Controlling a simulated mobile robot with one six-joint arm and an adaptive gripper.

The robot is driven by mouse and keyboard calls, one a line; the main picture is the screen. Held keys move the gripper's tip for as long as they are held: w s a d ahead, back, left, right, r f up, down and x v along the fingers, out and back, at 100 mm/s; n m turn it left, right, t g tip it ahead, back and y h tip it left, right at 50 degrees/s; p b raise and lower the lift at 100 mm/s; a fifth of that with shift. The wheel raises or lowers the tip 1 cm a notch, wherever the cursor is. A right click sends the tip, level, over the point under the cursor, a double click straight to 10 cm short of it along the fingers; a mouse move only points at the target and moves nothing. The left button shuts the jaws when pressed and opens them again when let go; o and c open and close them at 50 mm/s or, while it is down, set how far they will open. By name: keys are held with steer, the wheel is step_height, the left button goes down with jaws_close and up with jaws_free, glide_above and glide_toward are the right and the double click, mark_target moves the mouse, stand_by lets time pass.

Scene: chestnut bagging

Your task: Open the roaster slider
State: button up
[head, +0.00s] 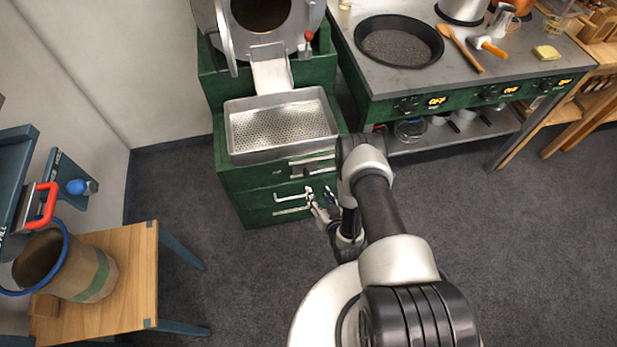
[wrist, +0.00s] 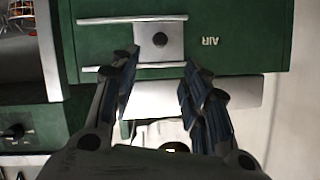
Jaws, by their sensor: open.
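The roaster (head: 260,185) is a green cabinet with a metal drum on top. In the wrist view, a pale metal slider plate (wrist: 147,52) with a round dark knob (wrist: 160,40) sits between two metal rails. The word AIR is on the green face beside it. My gripper (wrist: 160,75) is open, with its fingers spread on either side of the slider's line and nothing between them. In the head view my gripper (head: 322,201) is at the roaster's lower front, by the rails. Whether it touches the slider cannot be told.
A perforated metal tray (head: 232,130) juts from the roaster above my gripper. A stove counter (head: 390,78) with a pan (head: 398,41) stands to the right. A wooden table (head: 140,265) with a blue-rimmed container (head: 92,272) is at left. The dark floor in front is clear.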

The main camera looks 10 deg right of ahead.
mark_target(308, 175)
steer(key=b+x, duration=0.4)
steer(key=x, duration=0.9)
steer(key=shift+w+f+b, duration=0.1)
steer(key=shift+b, duration=0.2)
steer(key=shift+c, duration=0.2)
jaws_close()
